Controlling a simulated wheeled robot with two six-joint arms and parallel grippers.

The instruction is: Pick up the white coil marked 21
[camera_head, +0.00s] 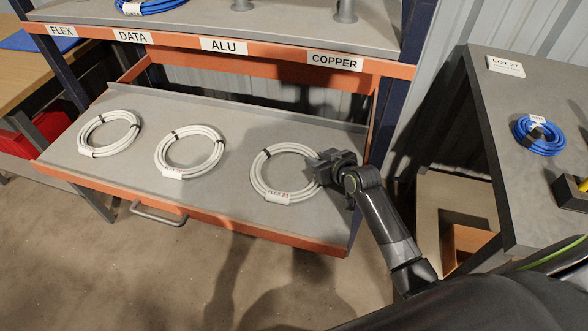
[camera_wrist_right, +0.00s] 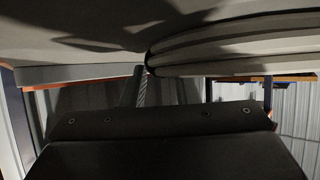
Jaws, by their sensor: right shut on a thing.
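Three white coils lie on the grey pull-out shelf (camera_head: 235,205): a left coil (camera_head: 84,137), a middle coil (camera_head: 162,155) and a right coil (camera_head: 257,178). The right coil has dark ties and a white tag (camera_head: 278,196) that seems to read FLEX with a red number too small to read surely. My right gripper (camera_head: 323,166) is shut on the right edge of this right coil, which still lies flat on the shelf. In the right wrist view the coil's strands (camera_wrist_right: 235,50) show close up. The fingertips are partly hidden. My left gripper is out of view.
The rack (camera_head: 210,30) above bears FLEX, DATA, ALU and COPPER labels; a blue coil (camera_head: 150,5) lies on it. A grey table (camera_head: 500,120) at the right holds another blue coil (camera_head: 540,148).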

